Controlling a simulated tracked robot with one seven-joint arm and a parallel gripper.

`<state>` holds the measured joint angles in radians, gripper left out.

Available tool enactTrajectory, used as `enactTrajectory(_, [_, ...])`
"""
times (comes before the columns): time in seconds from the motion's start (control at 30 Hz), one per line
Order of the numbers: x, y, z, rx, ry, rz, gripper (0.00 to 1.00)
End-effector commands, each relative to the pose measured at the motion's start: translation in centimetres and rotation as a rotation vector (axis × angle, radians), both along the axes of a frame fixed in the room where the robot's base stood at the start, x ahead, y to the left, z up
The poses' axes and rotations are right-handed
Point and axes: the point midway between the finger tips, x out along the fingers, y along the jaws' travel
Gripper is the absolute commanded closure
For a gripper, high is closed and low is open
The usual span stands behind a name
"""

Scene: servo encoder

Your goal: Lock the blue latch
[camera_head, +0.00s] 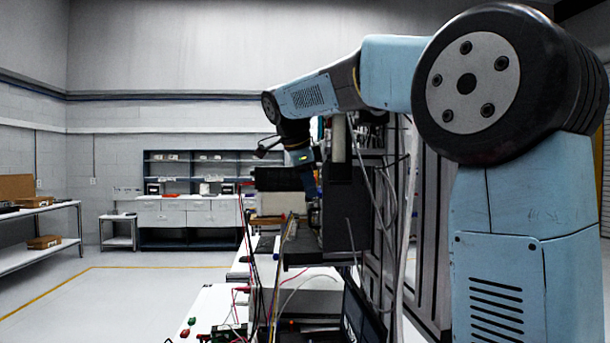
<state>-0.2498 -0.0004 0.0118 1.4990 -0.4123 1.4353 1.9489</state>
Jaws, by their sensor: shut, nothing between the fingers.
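I cannot make out the blue latch in the head view. My blue and black arm reaches from the right, away from the camera, to the equipment at the middle. Its far end (300,156) is small, beside dark boxes and a rack. I cannot make out my gripper's fingers there among the dark parts.
A white workbench (215,305) with loose wires, probes and instruments runs along the middle front. A dark upright panel (345,215) and hanging cables stand close to the arm. Shelves (40,235) are at far left. The floor (130,290) on the left is clear.

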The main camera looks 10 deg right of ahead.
Motion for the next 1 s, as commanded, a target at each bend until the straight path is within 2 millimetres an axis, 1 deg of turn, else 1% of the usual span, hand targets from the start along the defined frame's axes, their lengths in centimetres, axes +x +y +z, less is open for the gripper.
enactTrajectory(0.27, [0.0, 0.0, 0.1, 0.000, 0.000, 0.000, 1.00])
enactTrajectory(0.7, [0.0, 0.0, 1.6, 0.000, -0.001, 0.000, 1.00])
enactTrajectory(1.0, [0.0, 0.0, 1.6, 0.000, 0.000, 0.000, 1.00])
